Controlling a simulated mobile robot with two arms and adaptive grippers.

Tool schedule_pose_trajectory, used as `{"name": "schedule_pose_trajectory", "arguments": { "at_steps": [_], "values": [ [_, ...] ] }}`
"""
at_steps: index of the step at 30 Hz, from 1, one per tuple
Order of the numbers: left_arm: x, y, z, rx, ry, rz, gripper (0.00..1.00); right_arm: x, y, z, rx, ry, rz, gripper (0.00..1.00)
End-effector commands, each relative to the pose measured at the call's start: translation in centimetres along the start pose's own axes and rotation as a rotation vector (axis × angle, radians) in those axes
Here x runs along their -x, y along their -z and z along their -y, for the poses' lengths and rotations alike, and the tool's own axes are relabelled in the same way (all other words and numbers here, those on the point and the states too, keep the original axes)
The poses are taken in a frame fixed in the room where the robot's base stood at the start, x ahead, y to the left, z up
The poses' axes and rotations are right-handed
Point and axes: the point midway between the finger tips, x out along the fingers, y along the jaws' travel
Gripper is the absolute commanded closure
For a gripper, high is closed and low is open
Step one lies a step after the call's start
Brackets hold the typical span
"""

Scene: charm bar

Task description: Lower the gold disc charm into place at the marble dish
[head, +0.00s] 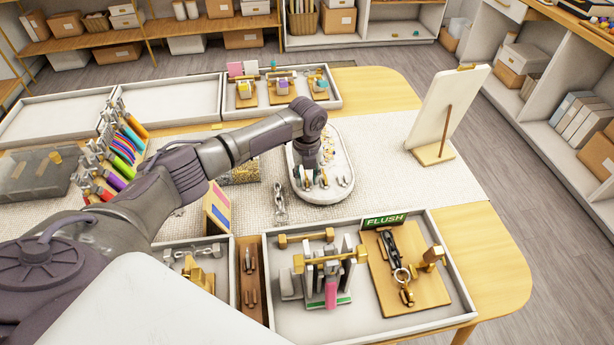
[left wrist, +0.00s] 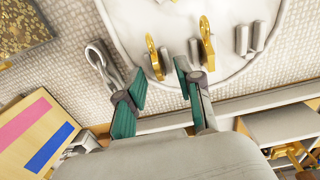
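The marble dish (head: 322,190) is a white oval tray on the woven mat; its pale surface fills the upper middle of the left wrist view (left wrist: 200,82). My left gripper (head: 313,184) is low over the dish's near part. In the left wrist view its two teal fingers (left wrist: 161,88) are apart. A gold hook-shaped piece (left wrist: 152,58) lies on the dish just beyond the gap, seemingly not gripped. A second gold piece (left wrist: 207,42) lies to its right, outside the fingers. I cannot make out which piece is the gold disc charm. My right gripper is not in view.
A silver clasp chain (head: 280,203) lies on the mat left of the dish. A striped wooden block (head: 217,209) stands near my arm. A tray with a FLUSH sign (head: 385,220) is in front. A white panel on a stand (head: 447,110) is right. The mat between is clear.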

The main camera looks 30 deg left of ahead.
Motion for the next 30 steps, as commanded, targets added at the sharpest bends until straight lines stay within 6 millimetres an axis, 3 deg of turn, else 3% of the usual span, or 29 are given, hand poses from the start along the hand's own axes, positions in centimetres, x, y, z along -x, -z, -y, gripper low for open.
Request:
{"name": "schedule_pose_trajectory", "arguments": {
  "at_steps": [30],
  "values": [
    [5.8,0.0,0.0,0.000,0.000,0.000,0.64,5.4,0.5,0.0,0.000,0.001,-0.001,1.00]
  ]
}}
